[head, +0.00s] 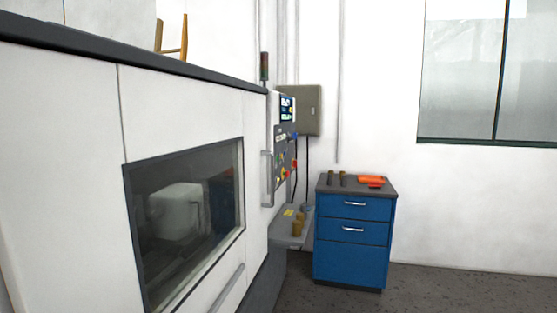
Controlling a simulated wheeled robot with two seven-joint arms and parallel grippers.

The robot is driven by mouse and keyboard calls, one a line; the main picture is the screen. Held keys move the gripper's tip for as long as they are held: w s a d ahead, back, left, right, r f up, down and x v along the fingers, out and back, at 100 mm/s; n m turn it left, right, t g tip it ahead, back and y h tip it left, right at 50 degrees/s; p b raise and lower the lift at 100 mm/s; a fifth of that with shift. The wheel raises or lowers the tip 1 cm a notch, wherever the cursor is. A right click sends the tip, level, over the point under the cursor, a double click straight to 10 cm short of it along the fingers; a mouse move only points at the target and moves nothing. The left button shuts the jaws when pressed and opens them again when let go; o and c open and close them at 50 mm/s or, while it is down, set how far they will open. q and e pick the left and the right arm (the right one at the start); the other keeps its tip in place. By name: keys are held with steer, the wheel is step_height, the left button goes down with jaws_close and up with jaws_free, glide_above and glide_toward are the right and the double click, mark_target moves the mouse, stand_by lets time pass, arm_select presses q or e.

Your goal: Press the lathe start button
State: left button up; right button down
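The lathe (184,107) is a large white machine with a dark top edge, filling the left of the head view. Its dark window (190,215) shows a pale chuck-like block inside. At its far end a control panel (285,150) faces right, seen at a steep angle. It has a small lit screen (287,108) on top and several small coloured buttons below, including red, green and yellow ones. The buttons are too small to tell which is the start button. Neither of my grippers is in view.
A blue drawer cabinet (352,250) stands beyond the panel, with orange items (371,180) and dark cylinders on top. A grey shelf (285,240) with brown cylinders juts out below the panel. A grey wall box (309,110) hangs behind. Floor (440,292) is clear at right.

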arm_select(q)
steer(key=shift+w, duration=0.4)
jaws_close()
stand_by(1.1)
